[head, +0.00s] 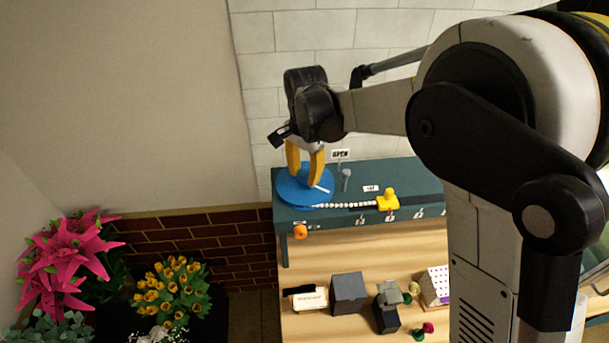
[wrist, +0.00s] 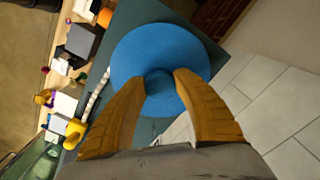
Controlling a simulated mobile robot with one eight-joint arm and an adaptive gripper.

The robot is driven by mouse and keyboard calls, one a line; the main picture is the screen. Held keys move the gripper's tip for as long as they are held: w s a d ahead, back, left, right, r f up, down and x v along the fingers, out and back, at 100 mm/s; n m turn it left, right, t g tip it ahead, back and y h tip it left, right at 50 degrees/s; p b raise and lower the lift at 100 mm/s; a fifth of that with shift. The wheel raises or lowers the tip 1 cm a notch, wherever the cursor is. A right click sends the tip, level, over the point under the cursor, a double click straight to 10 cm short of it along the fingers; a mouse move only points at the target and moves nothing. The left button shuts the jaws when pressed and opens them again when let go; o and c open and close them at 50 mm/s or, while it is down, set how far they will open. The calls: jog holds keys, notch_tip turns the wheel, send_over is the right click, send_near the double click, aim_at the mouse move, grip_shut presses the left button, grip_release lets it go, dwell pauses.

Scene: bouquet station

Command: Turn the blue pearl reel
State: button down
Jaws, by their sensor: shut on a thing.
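The blue reel (head: 291,192) is a flat round disc at the left end of the dark green shelf. It also fills the middle of the wrist view (wrist: 135,50), with a round blue knob (wrist: 159,83) at its centre. A white pearl string (head: 350,205) runs from the reel to a yellow piece (head: 388,201) on the right. My gripper (head: 305,178) points down over the reel. In the wrist view its two orange-yellow fingers (wrist: 160,88) are shut on the knob, one on each side.
An orange knob (head: 300,231) sits on the shelf's front face. Dark boxes (head: 349,292) and other small items stand on the wooden table below. Pink flowers (head: 70,258) and yellow flowers (head: 172,290) stand at the left. A tiled wall is behind the shelf.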

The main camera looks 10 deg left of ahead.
aim_at(304, 173)
jog(key=m+b, duration=0.3)
jog(key=m, duration=0.2)
jog(key=shift+f, duration=0.1)
jog(key=m+b, duration=0.1)
jog(key=m, duration=0.4)
jog(key=shift+b, duration=0.4)
jog(key=shift+m, duration=0.3)
jog(key=c, duration=0.9)
grip_release()
jog(key=shift+w, duration=0.1)
notch_tip(304, 173, up, 12)
jog(key=shift+r, duration=0.1)
